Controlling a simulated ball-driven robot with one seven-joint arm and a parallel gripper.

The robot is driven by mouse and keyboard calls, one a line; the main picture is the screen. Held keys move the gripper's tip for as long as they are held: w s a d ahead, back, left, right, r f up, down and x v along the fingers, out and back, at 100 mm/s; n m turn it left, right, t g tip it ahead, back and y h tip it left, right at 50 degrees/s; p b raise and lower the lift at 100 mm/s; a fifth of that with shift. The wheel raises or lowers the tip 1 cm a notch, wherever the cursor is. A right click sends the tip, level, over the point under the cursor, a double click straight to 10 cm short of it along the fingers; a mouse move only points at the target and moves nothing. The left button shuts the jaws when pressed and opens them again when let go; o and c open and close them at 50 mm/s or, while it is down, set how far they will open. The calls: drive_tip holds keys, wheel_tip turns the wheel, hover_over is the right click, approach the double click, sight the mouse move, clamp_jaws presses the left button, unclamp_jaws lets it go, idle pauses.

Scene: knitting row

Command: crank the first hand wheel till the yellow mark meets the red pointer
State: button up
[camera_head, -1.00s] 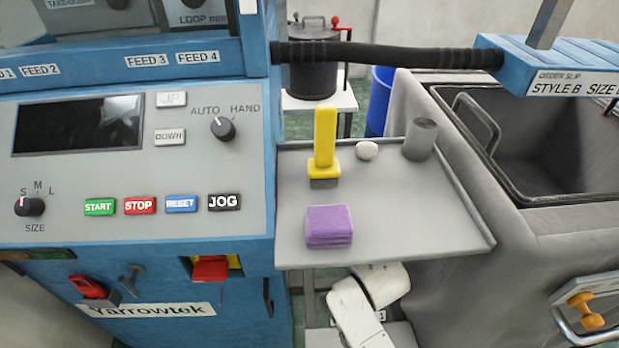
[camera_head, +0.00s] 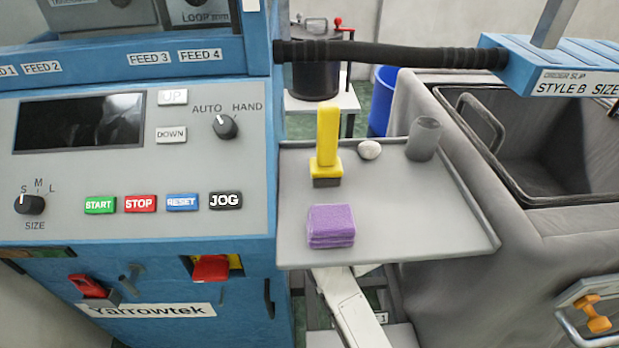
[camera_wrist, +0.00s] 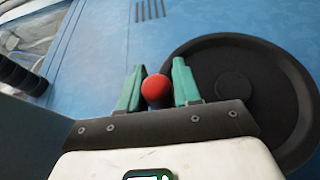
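The hand wheel (camera_wrist: 281,92) is a dark round disc at the right of the wrist view, against a blue panel. A round red knob (camera_wrist: 156,91) shows in front of its left edge. My gripper (camera_wrist: 158,74) has its two green fingers close on either side of the knob, with no clear gap, and looks shut on it. How the knob joins the wheel is hidden. I see neither the yellow mark nor the red pointer. The wheel and my gripper are out of the head view.
The blue machine (camera_head: 255,300) fills the left of the head view. A grey shelf (camera_head: 430,225) holds a purple block (camera_head: 331,226), a yellow-handled tool (camera_head: 327,140), a white lump (camera_head: 369,150) and a grey cylinder (camera_head: 423,139). A grey bin (camera_head: 440,240) stands right.

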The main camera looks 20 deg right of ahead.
clamp_jaws()
drive_tip(key=shift+f+b, duration=0.15)
drive_tip(key=shift+b, duration=0.2)
